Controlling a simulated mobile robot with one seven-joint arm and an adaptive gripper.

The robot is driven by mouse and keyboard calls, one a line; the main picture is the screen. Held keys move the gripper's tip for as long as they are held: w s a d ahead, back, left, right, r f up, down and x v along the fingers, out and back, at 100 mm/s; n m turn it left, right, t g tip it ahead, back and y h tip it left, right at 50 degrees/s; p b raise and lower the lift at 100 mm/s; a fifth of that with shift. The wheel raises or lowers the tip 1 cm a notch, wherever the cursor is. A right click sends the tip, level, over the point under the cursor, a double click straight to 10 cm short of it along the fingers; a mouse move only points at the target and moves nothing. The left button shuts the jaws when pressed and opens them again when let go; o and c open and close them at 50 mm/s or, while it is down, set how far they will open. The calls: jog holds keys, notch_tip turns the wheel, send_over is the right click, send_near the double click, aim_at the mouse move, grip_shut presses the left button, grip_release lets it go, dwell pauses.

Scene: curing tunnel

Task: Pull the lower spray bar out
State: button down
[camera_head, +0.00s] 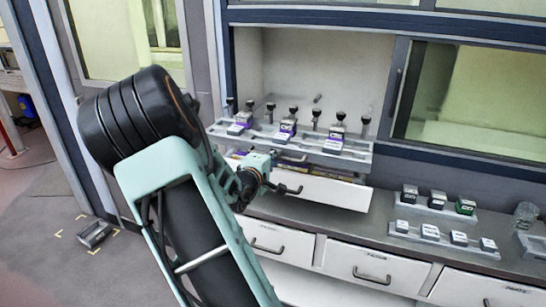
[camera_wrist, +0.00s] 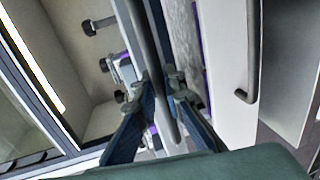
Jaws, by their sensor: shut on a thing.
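A grey rack (camera_head: 345,160) bearing several black knobs and purple-marked blocks juts from the cabinet opening. A dark bar handle (camera_head: 294,158) runs along its front. Below it a white drawer (camera_head: 325,191) stands partly out, with its own dark handle (camera_head: 288,189). My gripper (camera_head: 272,160) is at the upper handle, not the drawer handle. In the wrist view, my gripper (camera_wrist: 163,88) has its two fingers shut around a grey bar, apparently the rack's handle (camera_wrist: 142,40). The white drawer (camera_wrist: 228,60) lies to its right. I cannot tell which part is the lower spray bar.
A grey counter (camera_head: 400,219) runs below, with small labelled blocks on trays (camera_head: 445,237) at the right and a clear jar (camera_head: 525,213). Several white drawers (camera_head: 372,267) with handles lie under it. A grey tray (camera_head: 95,235) sits on the floor at left.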

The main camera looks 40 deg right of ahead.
dwell(0.4)
jog(key=c, duration=2.3)
grip_release()
jog(key=shift+o, duration=0.2)
jog(key=shift+a, duration=0.15)
jog(key=v, duration=1.2)
